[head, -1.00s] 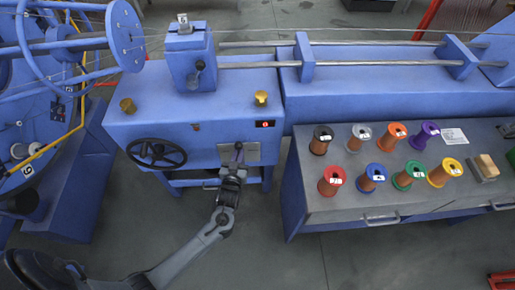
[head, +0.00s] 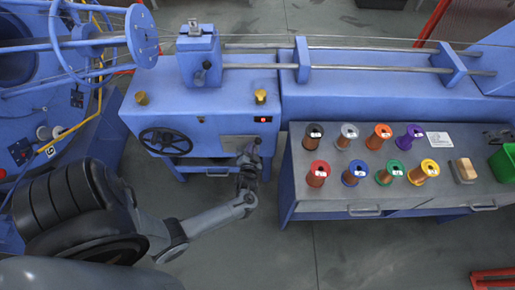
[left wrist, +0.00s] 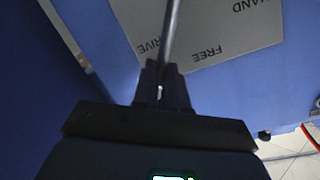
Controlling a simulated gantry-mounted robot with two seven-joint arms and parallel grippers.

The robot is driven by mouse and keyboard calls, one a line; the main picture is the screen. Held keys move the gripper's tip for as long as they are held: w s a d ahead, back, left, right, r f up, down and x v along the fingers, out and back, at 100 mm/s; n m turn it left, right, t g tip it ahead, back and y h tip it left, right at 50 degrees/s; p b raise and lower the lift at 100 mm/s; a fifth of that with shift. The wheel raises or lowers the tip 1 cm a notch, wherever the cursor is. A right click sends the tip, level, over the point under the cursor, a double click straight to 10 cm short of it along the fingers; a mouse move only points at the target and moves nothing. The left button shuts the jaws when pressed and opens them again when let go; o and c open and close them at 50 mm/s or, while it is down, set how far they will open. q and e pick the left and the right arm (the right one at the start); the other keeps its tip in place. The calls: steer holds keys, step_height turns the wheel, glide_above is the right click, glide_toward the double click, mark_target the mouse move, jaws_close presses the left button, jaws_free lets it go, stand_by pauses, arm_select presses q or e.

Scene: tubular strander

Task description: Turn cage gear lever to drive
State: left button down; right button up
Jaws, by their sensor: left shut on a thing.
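The cage gear lever (left wrist: 172,25) is a thin grey rod in the left wrist view, standing out from a grey label plate (left wrist: 232,30) marked HAND, FREE and DRIVE. The rod crosses the plate between the words DRIVE and FREE. Its base is out of that view. In the head view, the plate (head: 232,142) is on the blue machine's front, and the lever's end is at the plate's right side. My left gripper (head: 253,152) is shut on the lever there; its dark fingers (left wrist: 165,85) close around the rod. My right gripper is not in view.
The workbench (head: 300,205) with several coloured spools stands close to the right of my left gripper. Floor in front is open.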

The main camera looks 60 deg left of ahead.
arm_select(q)
steer(key=shift+f, duration=0.2)
steer(key=c, duration=1.2)
jaws_free()
steer(key=shift+w+r, duration=0.1)
steer(key=shift+o, duration=0.2)
steer(key=p+v, duration=0.3)
steer(key=v, duration=0.8)
steer(key=shift+a, duration=0.1)
